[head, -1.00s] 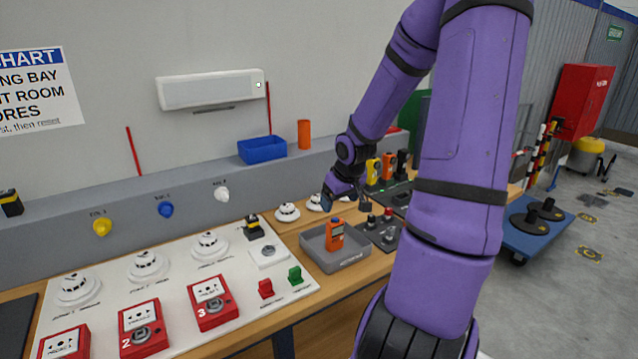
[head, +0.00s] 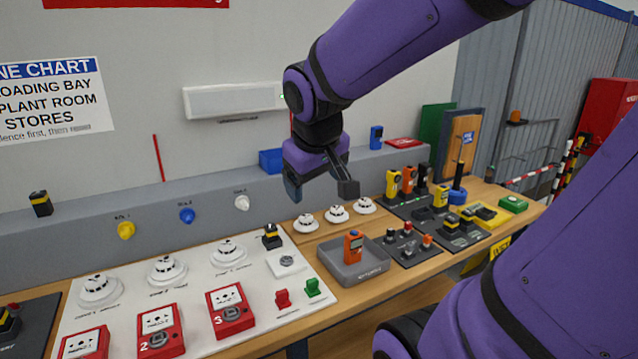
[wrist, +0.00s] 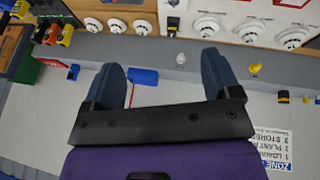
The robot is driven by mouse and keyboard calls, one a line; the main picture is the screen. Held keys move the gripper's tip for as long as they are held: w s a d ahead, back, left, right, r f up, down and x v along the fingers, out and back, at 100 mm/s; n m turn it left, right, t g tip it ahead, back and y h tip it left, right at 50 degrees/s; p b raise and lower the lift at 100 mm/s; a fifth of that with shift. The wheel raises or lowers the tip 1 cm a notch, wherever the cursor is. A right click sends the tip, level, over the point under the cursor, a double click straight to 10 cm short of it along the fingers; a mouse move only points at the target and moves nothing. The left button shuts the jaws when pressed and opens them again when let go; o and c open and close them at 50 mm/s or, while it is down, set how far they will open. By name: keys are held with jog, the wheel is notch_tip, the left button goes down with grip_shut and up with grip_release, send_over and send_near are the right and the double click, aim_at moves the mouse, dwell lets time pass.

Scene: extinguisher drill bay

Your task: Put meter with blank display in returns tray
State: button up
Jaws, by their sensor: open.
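An orange meter (head: 353,247) stands upright in the grey tray (head: 372,276) on the bench. The tray's front lettering is too blurred to read surely. The meter has a small dark screen, too small to tell whether it is blank. My gripper (head: 320,190) is open and empty, above the back of the bench, up and left of the tray and apart from it. In the wrist view its two blue fingers (wrist: 162,68) are spread wide with nothing between them. More handheld meters, including an orange one (head: 408,179) and a yellow one (head: 392,184), stand in a dark rack at the right.
White detectors (head: 336,214) stand behind the tray. A dark board with small knobs (head: 407,243) lies right of it. A white panel with red call points (head: 229,309) fills the left. A blue bin (head: 270,161) and blue device (head: 376,137) sit on the back ledge.

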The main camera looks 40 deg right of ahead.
jog(key=s+a+r+n+t+y, duration=0.1)
jog(key=s+a+r+y, duration=0.2)
jog(key=s+a, duration=0.3)
jog(key=shift+s+r, duration=0.4)
jog(key=shift+s, duration=0.8)
